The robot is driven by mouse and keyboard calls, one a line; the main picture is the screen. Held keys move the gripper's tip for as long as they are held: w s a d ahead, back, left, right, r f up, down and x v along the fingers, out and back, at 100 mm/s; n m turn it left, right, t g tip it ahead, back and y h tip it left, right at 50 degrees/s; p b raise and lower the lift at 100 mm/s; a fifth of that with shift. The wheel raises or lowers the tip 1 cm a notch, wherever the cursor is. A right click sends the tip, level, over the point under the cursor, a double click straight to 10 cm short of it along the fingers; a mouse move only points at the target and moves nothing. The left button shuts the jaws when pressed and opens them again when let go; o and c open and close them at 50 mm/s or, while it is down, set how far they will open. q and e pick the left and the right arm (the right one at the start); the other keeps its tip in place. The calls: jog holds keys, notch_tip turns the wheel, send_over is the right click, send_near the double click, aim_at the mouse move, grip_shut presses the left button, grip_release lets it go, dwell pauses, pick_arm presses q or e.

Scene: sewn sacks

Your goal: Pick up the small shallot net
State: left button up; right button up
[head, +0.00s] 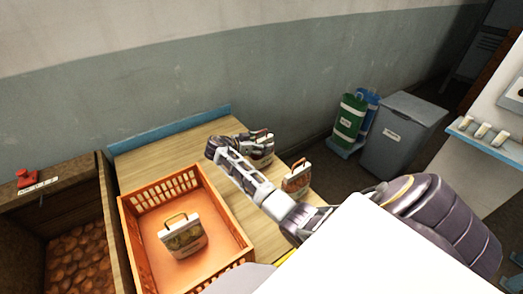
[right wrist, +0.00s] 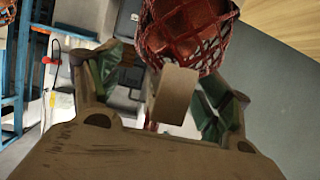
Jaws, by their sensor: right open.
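A red mesh net (right wrist: 190,30) with dark reddish contents fills the top middle of the right wrist view. A plain tan tag (right wrist: 173,94) hangs from it toward my right gripper (right wrist: 165,95). The green-padded fingers are open, one on each side of the tag; I cannot tell whether they touch it. In the head view my right gripper (head: 262,146) is over the back right of the table, largely hiding whatever is there. A small handled sack (head: 297,178) with a white label stands near the table's right edge. My left gripper is out of view.
An orange crate (head: 236,205) on the wooden table (head: 148,158) holds a larger handled sack (head: 183,238). A wooden bin (head: 103,200) of brown produce is at left. Green (head: 349,118) and grey (head: 402,135) bins stand beyond the table.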

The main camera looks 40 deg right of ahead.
jog(key=shift+d, duration=0.2)
dwell(0.3)
grip_shut()
dwell(0.4)
